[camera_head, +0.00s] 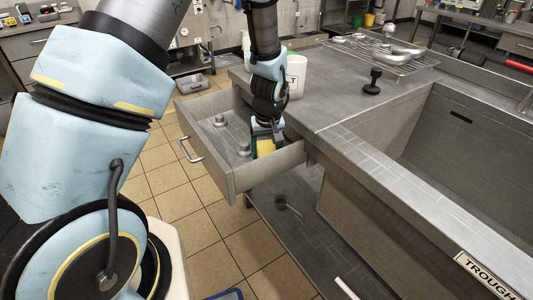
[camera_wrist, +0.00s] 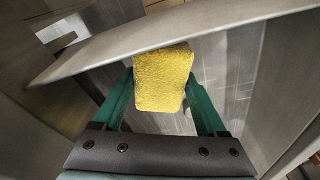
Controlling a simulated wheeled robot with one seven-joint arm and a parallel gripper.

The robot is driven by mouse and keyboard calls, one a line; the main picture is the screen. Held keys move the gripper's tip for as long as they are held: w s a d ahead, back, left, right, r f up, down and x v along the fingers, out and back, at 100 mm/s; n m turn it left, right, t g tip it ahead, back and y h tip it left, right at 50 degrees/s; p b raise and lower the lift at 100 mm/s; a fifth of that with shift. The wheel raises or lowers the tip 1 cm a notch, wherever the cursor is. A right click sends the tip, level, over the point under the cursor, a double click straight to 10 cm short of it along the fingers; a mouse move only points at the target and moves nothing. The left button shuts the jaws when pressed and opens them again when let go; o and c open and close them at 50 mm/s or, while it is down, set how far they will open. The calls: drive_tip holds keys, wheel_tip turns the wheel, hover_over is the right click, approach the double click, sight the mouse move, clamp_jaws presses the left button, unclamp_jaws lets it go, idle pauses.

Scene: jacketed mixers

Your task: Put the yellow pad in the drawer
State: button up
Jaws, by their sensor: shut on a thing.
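The yellow pad (camera_wrist: 162,80) is a rough-textured block held between the green fingers of my gripper (camera_wrist: 160,95) in the wrist view. It also shows as a small yellow patch in the head view (camera_head: 265,147). The open drawer (camera_head: 268,169) is grey metal with a bar handle (camera_head: 190,150) on its front. My gripper (camera_head: 264,135) points down into the drawer near its right-hand wall, with the pad low, at about the height of the rim. Whether the pad touches the drawer floor cannot be told.
Several small round metal items (camera_head: 219,120) lie in the drawer. A white container (camera_head: 296,76) stands on the counter (camera_head: 345,95) just behind my gripper. A dark tamper-like tool (camera_head: 372,83) and a wire rack (camera_head: 380,54) are further right. A deep trough (camera_head: 470,140) is at the right.

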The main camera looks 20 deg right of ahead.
drive_tip(key=shift+f, duration=0.8)
drive_tip(key=shift+f, duration=0.2)
drive_tip(key=o, duration=1.3)
drive_tip(key=shift+r, duration=0.1)
drive_tip(key=shift+r, duration=0.1)
drive_tip(key=r, duration=0.4)
drive_tip(key=s+r, duration=0.1)
drive_tip(key=r, duration=0.3)
drive_tip(key=r+b, duration=0.1)
drive_tip(key=r, duration=0.3)
drive_tip(key=shift+s+a, duration=0.2)
drive_tip(key=shift+s, duration=0.2)
